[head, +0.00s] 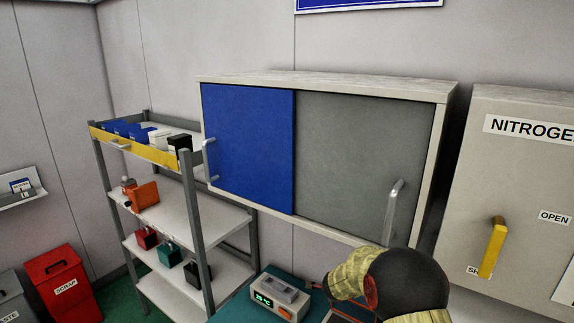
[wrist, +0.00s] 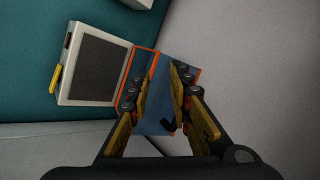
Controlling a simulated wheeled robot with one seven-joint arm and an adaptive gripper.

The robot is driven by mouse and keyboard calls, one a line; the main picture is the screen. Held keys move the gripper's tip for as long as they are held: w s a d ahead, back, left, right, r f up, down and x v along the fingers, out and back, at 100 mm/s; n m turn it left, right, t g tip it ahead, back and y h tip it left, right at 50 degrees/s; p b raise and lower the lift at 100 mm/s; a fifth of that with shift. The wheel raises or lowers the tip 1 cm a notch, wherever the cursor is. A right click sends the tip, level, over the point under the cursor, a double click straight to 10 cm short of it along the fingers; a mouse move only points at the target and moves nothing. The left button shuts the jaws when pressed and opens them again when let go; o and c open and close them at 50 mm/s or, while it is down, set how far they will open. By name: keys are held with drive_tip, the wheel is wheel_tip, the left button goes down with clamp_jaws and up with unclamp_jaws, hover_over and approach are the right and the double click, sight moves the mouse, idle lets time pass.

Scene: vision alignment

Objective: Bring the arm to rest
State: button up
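In the wrist view my gripper (wrist: 160,72) has its two yellow-padded fingers apart, with a gap between them and nothing clearly held. Beyond the fingers is a blue surface with orange edges (wrist: 158,115), partly hidden by them. I cannot tell whether the fingers touch it. In the head view my arm (head: 405,280) is at the lower right, bent low in front of the wall cabinet, with a dark round joint and yellow-green links. The gripper itself is not clear there.
A cabinet with a blue door (head: 248,148) and a grey door (head: 365,165) hangs behind my arm. A nitrogen cabinet (head: 535,190) is at right. A small device with a display (head: 280,298) sits on a teal surface. A shelf rack (head: 190,170) stands left. A dark-panelled box (wrist: 95,70) is beside my gripper.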

drive_tip(key=s+a+r+n+g+y+b, duration=0.25)
drive_tip(key=s+a+n+b, duration=0.35)
drive_tip(key=s, duration=0.5)
drive_tip(key=s+a+r+n+g+y+b, duration=0.2)
drive_tip(key=s+a+n+y, duration=0.15)
drive_tip(key=s+n, duration=0.6)
drive_tip(key=s+d+f+n+h+b, duration=0.1)
drive_tip(key=s+d+b, duration=0.2)
drive_tip(key=s+b, duration=0.3)
drive_tip(key=s+d+f+n+t+h+b, duration=0.1)
drive_tip(key=s+d+b, duration=0.2)
drive_tip(key=s+b, duration=0.4)
drive_tip(key=s+d+f+n+t+h+b, duration=0.1)
drive_tip(key=s+b, duration=0.5)
drive_tip(key=s, duration=1)
drive_tip(key=d+f+n+h, duration=0.1)
drive_tip(key=d, duration=0.1)
drive_tip(key=shift+d+b, duration=0.3)
